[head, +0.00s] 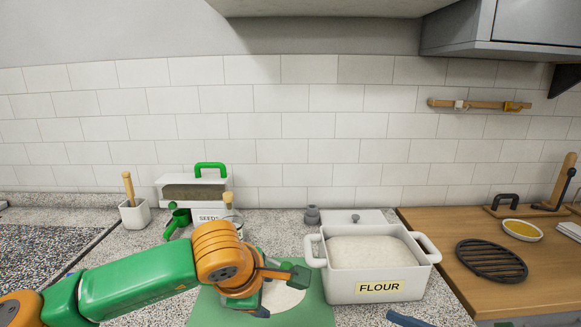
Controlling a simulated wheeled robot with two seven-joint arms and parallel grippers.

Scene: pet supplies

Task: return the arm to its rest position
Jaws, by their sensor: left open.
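My left arm comes in from the left, green and orange. My left gripper (284,292) is open above a green mat (317,312) at the front middle of the counter. A pale round thing (282,296) on the mat shows between the fingers, partly hidden by the gripper. The gripper appears empty. Just right of it stands a white, two-handled FLOUR container (380,289) filled with white flour (367,252). My right gripper is not in view.
Behind the arm stand a SEEDS dispenser (193,190), a green scoop (178,220) and a white pot (134,213) with a wooden handle. A wooden board (455,285) at right holds a black trivet (491,261) and a small dish (522,230). A blue object (405,320) shows at the bottom edge.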

